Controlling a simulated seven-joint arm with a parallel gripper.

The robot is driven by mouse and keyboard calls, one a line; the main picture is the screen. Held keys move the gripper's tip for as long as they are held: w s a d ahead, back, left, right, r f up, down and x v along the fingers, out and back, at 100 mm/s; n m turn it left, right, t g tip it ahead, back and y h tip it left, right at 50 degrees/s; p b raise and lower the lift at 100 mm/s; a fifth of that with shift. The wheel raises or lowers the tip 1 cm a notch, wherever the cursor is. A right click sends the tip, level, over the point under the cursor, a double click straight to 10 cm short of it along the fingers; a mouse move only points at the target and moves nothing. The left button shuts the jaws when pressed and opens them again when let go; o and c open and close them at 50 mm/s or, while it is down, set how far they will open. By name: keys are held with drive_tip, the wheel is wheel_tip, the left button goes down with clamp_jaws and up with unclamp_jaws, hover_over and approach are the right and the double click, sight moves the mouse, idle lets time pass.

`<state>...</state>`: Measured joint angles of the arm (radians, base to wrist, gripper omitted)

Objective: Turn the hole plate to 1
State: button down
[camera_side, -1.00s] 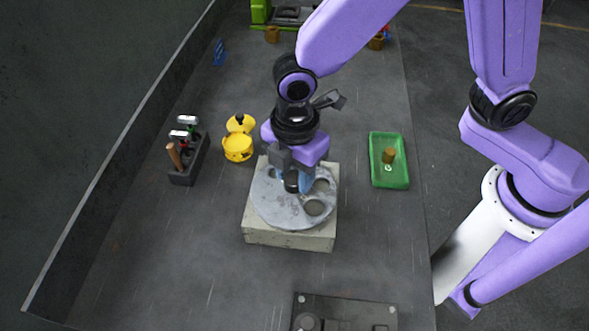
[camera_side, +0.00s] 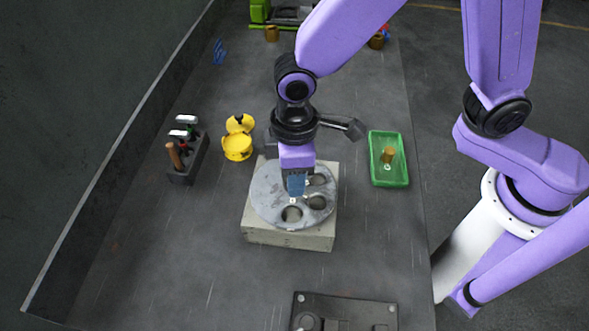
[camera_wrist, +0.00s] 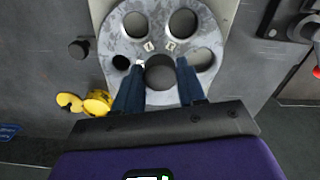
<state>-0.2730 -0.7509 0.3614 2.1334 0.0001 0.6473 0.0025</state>
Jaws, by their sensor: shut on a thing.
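The hole plate (camera_side: 265,205) is a grey metal disc lying flat on a pale square block (camera_side: 285,237). It has round holes of different sizes, and it also shows in the wrist view (camera_wrist: 160,23). Small white number tags sit near its middle; I cannot read them. My gripper (camera_side: 296,194) points down over the middle of the plate. In the wrist view its two dark blue fingers (camera_wrist: 160,75) are on either side of the dark round hub (camera_wrist: 160,72) and shut on it. The side view hides the hub behind the fingers.
A yellow round container (camera_side: 238,148) and a dark rack with hammers (camera_side: 187,165) stand left of the block. A green tray (camera_side: 401,180) with a brown cylinder (camera_side: 388,155) is to the right. A dark metal plate (camera_side: 345,314) lies at the front. The table between is clear.

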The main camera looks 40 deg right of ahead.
drive_tip(key=shift+r+m, duration=0.1)
drive_tip(key=shift+m, duration=0.5)
drive_tip(key=c, duration=0.6)
unclamp_jaws()
drive_tip(key=shift+c, duration=0.2)
wheel_tip(320, 180, up, 17)
drive_tip(key=shift+r, duration=0.2)
drive_tip(key=s+d+f, duration=0.3)
drive_tip(key=s+d, duration=0.1)
drive_tip(key=d, duration=0.4)
drive_tip(key=s+d+f+n, duration=0.1)
drive_tip(key=s+d+f, duration=0.2)
drive_tip(key=d, duration=0.5)
drive_tip(key=s+d+f+n, duration=0.1)
drive_tip(key=s+d+f, duration=0.2)
drive_tip(key=d, duration=0.6)
drive_tip(key=s, duration=0.2)
drive_tip(key=shift+s, duration=0.4)
